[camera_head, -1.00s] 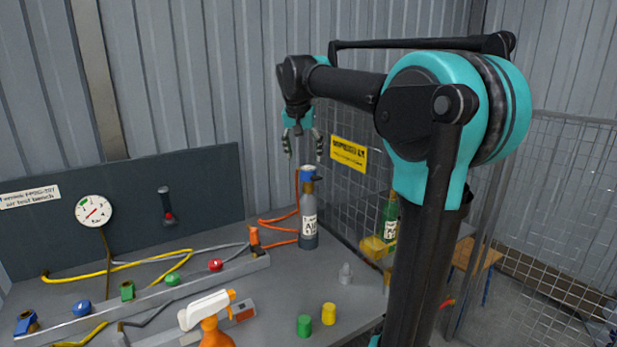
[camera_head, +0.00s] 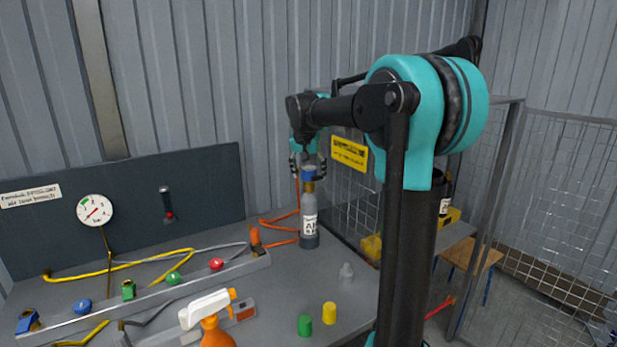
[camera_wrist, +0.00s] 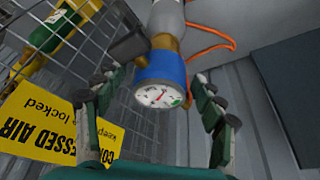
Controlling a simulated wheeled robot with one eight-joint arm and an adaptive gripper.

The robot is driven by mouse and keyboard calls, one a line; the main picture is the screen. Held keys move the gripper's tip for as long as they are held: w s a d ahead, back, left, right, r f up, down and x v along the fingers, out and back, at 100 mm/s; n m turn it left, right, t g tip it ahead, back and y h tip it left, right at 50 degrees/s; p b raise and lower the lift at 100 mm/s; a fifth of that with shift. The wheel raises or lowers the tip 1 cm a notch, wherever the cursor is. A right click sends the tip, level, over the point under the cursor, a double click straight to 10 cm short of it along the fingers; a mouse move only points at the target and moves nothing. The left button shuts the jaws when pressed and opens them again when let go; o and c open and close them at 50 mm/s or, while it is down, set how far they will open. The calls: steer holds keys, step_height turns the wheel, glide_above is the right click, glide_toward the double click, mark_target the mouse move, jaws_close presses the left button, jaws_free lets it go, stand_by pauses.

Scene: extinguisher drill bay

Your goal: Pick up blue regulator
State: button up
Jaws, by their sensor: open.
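The blue regulator (camera_head: 309,173) sits on top of a grey cylinder (camera_head: 309,225) that stands upright at the back right of the bench. In the wrist view the blue regulator (camera_wrist: 160,82) shows a round white gauge face and a brass fitting joins it to the cylinder. My gripper (camera_head: 308,168) is at the top of the regulator, fingers pointing down. In the wrist view my gripper (camera_wrist: 160,100) is open, with one finger on each side of the regulator. Gaps show between the fingers and the regulator there.
A mesh fence (camera_head: 345,200) with a yellow sign (camera_head: 349,153) stands close behind and right of the cylinder. An orange hose (camera_head: 282,222) runs beside it. A spray bottle (camera_head: 212,325), a green cap (camera_head: 305,325) and a yellow cap (camera_head: 329,313) stand nearer on the bench.

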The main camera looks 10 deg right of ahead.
steer(key=c, duration=1.3)
steer(key=shift+r, duration=0.1)
step_height(320, 180, up, 20)
steer(key=shift+f, duration=0.1)
